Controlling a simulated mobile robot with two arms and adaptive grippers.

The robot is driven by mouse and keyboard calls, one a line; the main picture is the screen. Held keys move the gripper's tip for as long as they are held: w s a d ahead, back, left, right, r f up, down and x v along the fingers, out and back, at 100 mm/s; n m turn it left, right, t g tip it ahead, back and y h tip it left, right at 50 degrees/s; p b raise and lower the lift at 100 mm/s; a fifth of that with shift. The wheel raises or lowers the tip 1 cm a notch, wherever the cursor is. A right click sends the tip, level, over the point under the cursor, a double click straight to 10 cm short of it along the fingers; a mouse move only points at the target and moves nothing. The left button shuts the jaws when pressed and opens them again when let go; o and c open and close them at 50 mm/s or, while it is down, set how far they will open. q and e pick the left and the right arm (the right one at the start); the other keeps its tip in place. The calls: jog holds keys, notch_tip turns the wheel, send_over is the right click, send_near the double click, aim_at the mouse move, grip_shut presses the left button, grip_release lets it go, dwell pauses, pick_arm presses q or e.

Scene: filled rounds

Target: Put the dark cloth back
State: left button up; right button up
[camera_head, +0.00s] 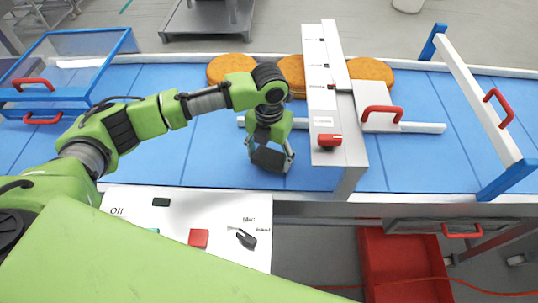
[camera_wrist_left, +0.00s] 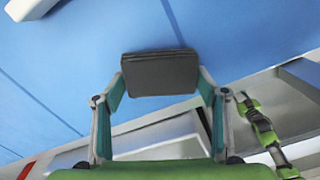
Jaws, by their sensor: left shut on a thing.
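The dark cloth (camera_wrist_left: 160,74) is a flat, dark grey rectangular pad between the fingertips of my left gripper (camera_wrist_left: 160,88) in the left wrist view. In the head view the left gripper (camera_head: 271,155) points down over the blue belt, in front of the orange rounds and left of the white upright guard. The dark cloth (camera_head: 268,159) shows at its fingertips there, near the belt's front edge. I cannot tell whether the cloth touches the belt. My right gripper is not in clear view.
Orange rounds (camera_head: 229,67) sit at the belt's back. A white guard (camera_head: 343,150) crosses the belt. A red bin (camera_head: 405,265) stands below right.

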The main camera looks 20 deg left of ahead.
aim_at(269, 157)
pick_arm(q)
jog(key=shift+f, duration=0.6)
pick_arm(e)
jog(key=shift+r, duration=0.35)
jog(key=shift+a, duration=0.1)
pick_arm(q)
jog(key=shift+f, duration=0.2)
jog(key=o, duration=1.2)
jog(key=shift+c, duration=0.2)
jog(key=shift+r, duration=0.1)
notch_tip(269, 157, up, 12)
jog(key=b, duration=0.3)
jog(key=shift+r, duration=0.15)
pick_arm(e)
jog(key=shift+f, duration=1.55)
